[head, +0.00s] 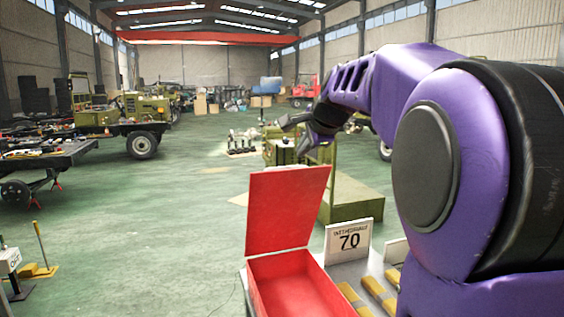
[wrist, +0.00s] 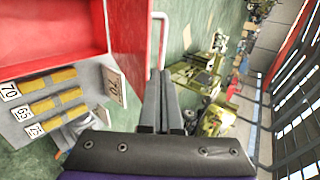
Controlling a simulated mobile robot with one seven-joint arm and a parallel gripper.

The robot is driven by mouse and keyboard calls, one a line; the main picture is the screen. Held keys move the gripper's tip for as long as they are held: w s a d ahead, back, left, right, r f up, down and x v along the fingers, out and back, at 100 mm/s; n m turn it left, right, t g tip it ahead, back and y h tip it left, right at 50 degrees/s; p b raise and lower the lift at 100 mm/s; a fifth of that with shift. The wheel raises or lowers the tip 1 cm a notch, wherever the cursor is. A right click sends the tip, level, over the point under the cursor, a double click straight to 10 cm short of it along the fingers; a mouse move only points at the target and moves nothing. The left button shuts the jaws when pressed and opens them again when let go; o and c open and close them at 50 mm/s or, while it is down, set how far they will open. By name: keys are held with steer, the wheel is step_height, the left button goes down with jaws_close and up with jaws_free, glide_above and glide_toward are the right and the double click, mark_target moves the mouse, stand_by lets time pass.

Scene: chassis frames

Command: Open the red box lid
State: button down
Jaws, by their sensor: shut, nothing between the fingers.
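The red box (head: 303,283) sits on the grey table at the bottom of the head view. Its red lid (head: 286,208) stands raised, tilted back a little past upright, so the inside shows and looks empty. In the wrist view the box (wrist: 45,35) is at the upper left and the lid (wrist: 127,40) is seen nearly edge-on, with a pale handle (wrist: 160,16) on its outer side. My gripper (head: 287,125) is above and behind the lid in the head view. Its fingers (wrist: 160,74) are together and empty, close to the lid's outer side; I cannot tell whether they touch it.
A green vehicle (head: 135,118) and a flatbed cart (head: 45,160) stand at the left.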

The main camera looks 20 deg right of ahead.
mark_target(292, 182)
steer(key=x, duration=0.9)
steer(key=shift+w+f+p, duration=0.25)
steer(key=shift+w+p, duration=0.05)
steer(key=shift+p, duration=0.05)
steer(key=w+r, duration=0.2)
steer(key=w, duration=0.7)
steer(key=shift+p, duration=0.4)
